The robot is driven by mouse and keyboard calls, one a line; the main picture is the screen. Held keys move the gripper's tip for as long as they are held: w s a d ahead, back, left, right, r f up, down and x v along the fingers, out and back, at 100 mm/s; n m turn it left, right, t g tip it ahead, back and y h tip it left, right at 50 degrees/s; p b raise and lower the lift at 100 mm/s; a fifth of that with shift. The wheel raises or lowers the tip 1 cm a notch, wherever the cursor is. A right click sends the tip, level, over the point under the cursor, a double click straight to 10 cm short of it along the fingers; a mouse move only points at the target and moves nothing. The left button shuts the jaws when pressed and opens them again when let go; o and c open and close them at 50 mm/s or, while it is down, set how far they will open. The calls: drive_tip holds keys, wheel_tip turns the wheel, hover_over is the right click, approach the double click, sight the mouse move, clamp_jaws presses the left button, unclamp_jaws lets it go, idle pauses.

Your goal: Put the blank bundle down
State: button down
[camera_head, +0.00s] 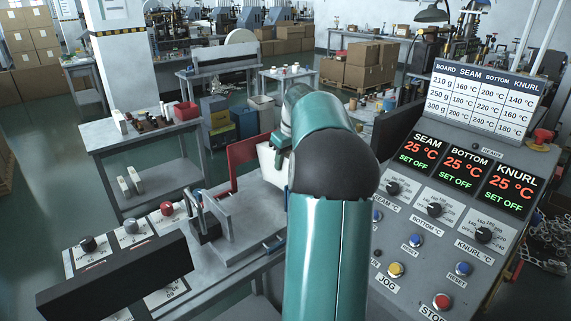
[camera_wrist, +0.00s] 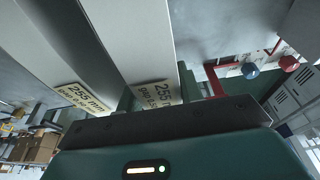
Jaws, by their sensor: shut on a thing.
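My gripper (camera_wrist: 157,90) is shut on a pale blank bundle (camera_wrist: 135,40), which runs up and away between its dark green fingers in the wrist view. A label reading 255 mm is at the bundle's near end; its second line is unclear. A second pale strip (camera_wrist: 55,45) with a similar label lies to the left, outside the fingers. In the head view the white bundle (camera_head: 267,160) shows left of my wrist, near the red panel and above the grey machine bed (camera_head: 240,215). My arm hides the fingers there. I cannot tell whether the bundle touches the bed.
A red panel (camera_head: 246,160) stands behind the bed. A control panel (camera_head: 440,200) fills the right, with readouts at 25 °C and SET OFF. Knobs (camera_head: 132,227) sit at the bed's left.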

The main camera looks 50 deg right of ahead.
drive_tip(key=shift+f, duration=0.65)
drive_tip(key=c, duration=0.9)
unclamp_jaws()
drive_tip(key=v, duration=1.2)
drive_tip(key=shift+s, duration=0.1)
